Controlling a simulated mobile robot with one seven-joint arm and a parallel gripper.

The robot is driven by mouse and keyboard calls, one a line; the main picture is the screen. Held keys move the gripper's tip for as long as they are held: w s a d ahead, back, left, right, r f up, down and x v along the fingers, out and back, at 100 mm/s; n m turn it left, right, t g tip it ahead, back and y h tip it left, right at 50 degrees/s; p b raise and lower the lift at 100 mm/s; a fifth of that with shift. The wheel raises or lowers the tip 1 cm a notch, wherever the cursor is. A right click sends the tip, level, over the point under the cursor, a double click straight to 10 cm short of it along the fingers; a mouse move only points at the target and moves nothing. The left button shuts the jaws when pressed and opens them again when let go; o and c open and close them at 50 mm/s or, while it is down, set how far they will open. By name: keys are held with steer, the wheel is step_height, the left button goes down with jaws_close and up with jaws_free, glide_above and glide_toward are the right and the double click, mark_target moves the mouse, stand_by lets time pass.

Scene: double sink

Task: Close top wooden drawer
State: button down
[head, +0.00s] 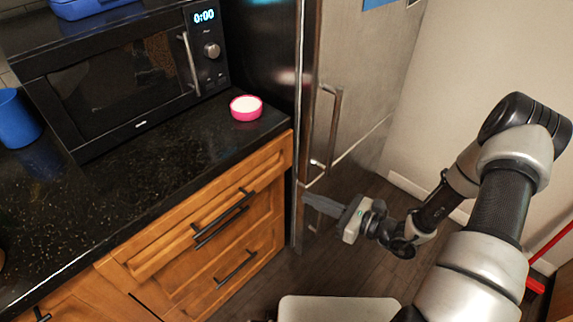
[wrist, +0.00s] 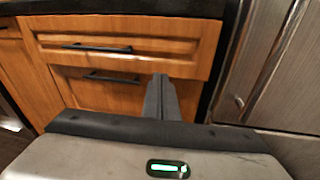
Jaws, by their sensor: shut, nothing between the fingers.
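The top wooden drawer (head: 172,238) is under the black counter, with a dark bar handle (head: 222,220). Its front also shows across the upper wrist view (wrist: 170,42). My gripper (head: 306,199) is shut and empty, to the right of the drawer and in front of the fridge's lower edge, pointing left in the head view. In the wrist view the closed fingers (wrist: 160,80) overlap the lower right part of the drawer fronts. Contact is not visible.
A lower drawer (head: 240,268) with its own handle is beneath. The metal fridge (head: 350,100) with a vertical handle stands right of the cabinet. A microwave (head: 120,80), a pink bowl (head: 246,108) and a blue cup (head: 18,120) are on the counter. Floor in front is open.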

steer(key=w+d+m+t+h, duration=0.1)
steer(key=w+d+t, duration=0.1)
steer(key=t, duration=0.1)
steer(key=b, duration=0.2)
glide_toward(276, 161)
steer(key=x, duration=0.6)
steer(key=shift+w+a+f, duration=0.15)
steer(key=shift+a+f, duration=0.05)
steer(key=shift+f, duration=0.05)
steer(key=x, duration=0.4)
steer(key=shift+w+a, duration=0.1)
steer(key=shift+a, duration=0.05)
steer(key=shift+w+r, duration=0.1)
steer(key=shift+r, duration=0.1)
